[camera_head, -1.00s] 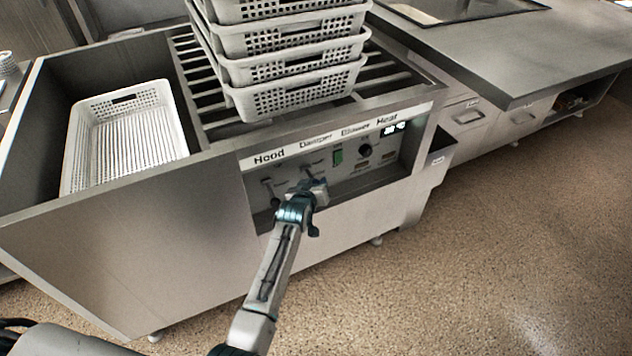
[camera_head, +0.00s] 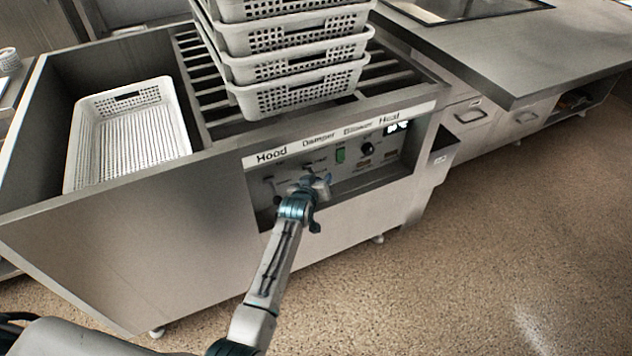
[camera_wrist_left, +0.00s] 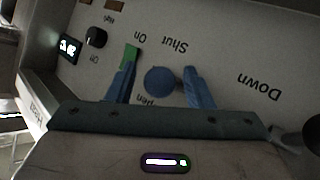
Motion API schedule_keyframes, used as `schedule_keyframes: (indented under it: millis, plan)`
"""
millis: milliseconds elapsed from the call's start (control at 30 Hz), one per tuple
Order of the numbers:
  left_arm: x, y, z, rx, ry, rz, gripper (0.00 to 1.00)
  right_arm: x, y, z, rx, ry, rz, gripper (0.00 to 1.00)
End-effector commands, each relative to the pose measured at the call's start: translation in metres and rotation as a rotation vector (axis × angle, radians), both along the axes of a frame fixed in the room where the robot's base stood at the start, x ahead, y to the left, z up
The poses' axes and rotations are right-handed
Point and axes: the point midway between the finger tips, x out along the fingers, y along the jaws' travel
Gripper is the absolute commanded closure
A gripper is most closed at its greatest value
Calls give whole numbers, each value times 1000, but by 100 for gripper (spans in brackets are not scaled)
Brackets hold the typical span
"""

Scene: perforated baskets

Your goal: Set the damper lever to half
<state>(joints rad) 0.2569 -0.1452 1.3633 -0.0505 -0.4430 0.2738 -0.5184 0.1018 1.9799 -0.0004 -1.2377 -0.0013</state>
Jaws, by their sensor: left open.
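The damper lever shows in the left wrist view as a round blue-grey knob (camera_wrist_left: 160,80), between the words Shut and a partly covered "pen". My left gripper (camera_wrist_left: 159,68) is open, with one blue finger on each side of the knob. Small gaps show between the knob and both fingers. In the head view my left gripper (camera_head: 318,184) is in front of the control panel (camera_head: 375,178), under the Damper label, and hides most of the lever. My right gripper is in neither view.
The hood lever (camera_head: 268,181) is left of the gripper. A green switch (camera_head: 340,155) and a dark dial (camera_head: 366,149) are to its right. Stacked white baskets (camera_head: 300,95) stand on the rails above. Another basket (camera_head: 130,140) is in the left basin. The floor in front is clear.

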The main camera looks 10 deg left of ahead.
Motion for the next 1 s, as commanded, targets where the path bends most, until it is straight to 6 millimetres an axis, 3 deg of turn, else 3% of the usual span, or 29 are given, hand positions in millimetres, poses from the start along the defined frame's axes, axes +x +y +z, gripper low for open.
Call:
schedule_keyframes:
  millis: [167, 600, 1000]
  plan:
    - [-14, 1, 5, -2, 0, 1, 53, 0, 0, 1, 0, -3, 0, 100]
    - [-83, 7, 36, -2, -1, 1, 53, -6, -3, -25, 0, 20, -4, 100]
    - [-97, 9, 43, 0, -2, 1, 53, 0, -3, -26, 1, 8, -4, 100]
